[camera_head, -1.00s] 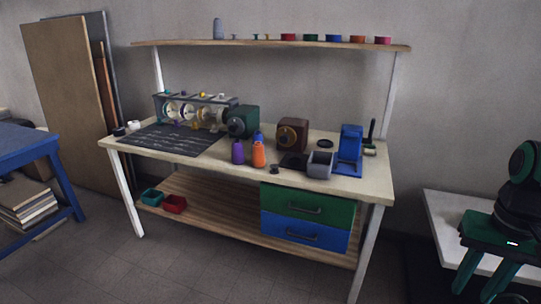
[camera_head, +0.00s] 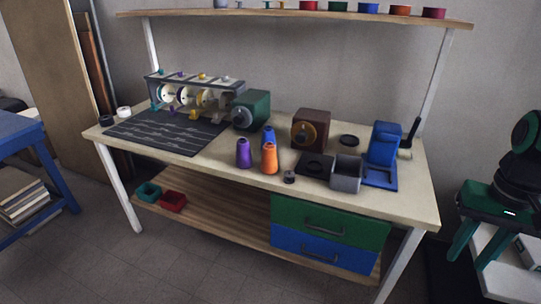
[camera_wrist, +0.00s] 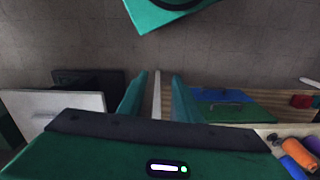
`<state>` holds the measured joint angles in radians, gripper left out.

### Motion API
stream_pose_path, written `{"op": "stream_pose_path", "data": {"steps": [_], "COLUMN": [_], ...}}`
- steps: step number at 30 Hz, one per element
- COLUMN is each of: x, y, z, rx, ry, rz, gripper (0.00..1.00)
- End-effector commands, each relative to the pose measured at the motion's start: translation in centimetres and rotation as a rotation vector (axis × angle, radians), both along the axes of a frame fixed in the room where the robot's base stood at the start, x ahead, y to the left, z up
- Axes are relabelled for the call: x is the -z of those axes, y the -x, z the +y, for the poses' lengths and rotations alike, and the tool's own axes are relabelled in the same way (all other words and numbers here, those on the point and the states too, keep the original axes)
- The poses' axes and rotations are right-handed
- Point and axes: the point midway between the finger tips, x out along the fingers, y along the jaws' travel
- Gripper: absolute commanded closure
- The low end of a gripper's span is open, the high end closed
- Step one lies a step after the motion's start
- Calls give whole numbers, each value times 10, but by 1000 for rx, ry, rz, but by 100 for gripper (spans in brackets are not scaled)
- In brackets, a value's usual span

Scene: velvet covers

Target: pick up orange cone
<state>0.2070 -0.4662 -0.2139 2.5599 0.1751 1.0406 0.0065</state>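The orange cone (camera_head: 269,159) stands upright on the workbench top, near its front edge and around the middle. A purple cone (camera_head: 243,154) stands just left of it and a blue cone (camera_head: 268,136) just behind it. In the wrist view the orange cone (camera_wrist: 298,155) shows at the lower right edge, with part of the blue cone (camera_wrist: 293,169) beside it. My gripper (camera_head: 469,260) is at the far right of the head view, well apart from the cones. Its two green fingers are spread and empty, as the wrist view (camera_wrist: 157,96) also shows.
The workbench (camera_head: 215,160) also carries a dark mat (camera_head: 165,132), a spool rack, green and brown machines, a grey box (camera_head: 346,174) and a blue stand (camera_head: 382,155). A small dark spool (camera_head: 289,177) sits right of the orange cone. A shelf (camera_head: 300,15) runs above. Drawers hang below.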

Motion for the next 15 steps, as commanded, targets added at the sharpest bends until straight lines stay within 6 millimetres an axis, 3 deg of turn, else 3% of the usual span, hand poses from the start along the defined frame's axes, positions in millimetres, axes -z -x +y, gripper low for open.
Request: {"op": "stream_pose_path", "data": {"steps": [8, 11, 14, 15], "x": [0, -4, -1, 1], "y": [0, 7, -8, -22], "z": [0, 0, -1, -1], "rx": [0, -9, -51, -83], "ry": [0, 3, 20, 31], "rz": [0, -16, -49, -71], "gripper": [69, 45, 42, 42]}}
